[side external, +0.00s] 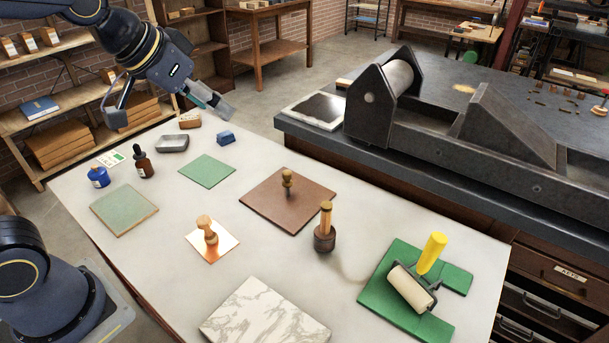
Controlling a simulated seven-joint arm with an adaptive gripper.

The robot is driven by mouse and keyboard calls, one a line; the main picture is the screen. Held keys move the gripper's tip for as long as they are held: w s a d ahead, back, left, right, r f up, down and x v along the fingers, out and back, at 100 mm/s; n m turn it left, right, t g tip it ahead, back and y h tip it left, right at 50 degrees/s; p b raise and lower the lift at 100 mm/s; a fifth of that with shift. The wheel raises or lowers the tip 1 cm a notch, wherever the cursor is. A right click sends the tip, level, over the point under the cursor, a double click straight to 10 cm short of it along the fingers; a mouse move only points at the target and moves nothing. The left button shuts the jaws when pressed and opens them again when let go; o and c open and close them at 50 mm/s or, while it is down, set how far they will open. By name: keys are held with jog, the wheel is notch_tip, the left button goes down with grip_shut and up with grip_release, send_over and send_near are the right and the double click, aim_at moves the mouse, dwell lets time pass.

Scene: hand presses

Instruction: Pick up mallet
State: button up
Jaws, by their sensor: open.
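The mallet (324,236) looks to be the tool with a pale wooden handle and a dark brown round head. It stands upright, head down, on the pale tabletop (290,255), right of the middle. My gripper (168,106) is at the upper left, high and well away from the mallet. Its fingers are spread wide and nothing is between them. Nothing hides the mallet.
A brown board (265,207) with a small knobbed tool (287,181) lies beside the mallet. A wooden-knobbed tool (207,231) stands on a copper plate (222,248). A yellow-handled roller (411,288), marble slab (265,315) and large press (480,150) are nearby.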

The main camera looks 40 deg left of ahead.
jog(key=w+d+f+m+g, duration=0.1)
jog(key=w+d+f, duration=0.4)
jog(key=w+d, duration=0.15)
jog(key=m+g, duration=0.2)
send_near(329, 214)
jog(key=shift+h, duration=0.4)
jog(key=w+f, duration=0.1)
jog(key=f, duration=0.3)
jog(key=w+a+f, duration=0.1)
jog(key=shift+w+a+f, duration=0.1)
jog(key=shift+w+f, duration=0.25)
jog(key=shift+f, duration=0.05)
jog(key=shift+x, duration=3.05)
jog(key=shift+w+r, duration=0.1)
jog(key=shift+r, duration=0.05)
grip_shut()
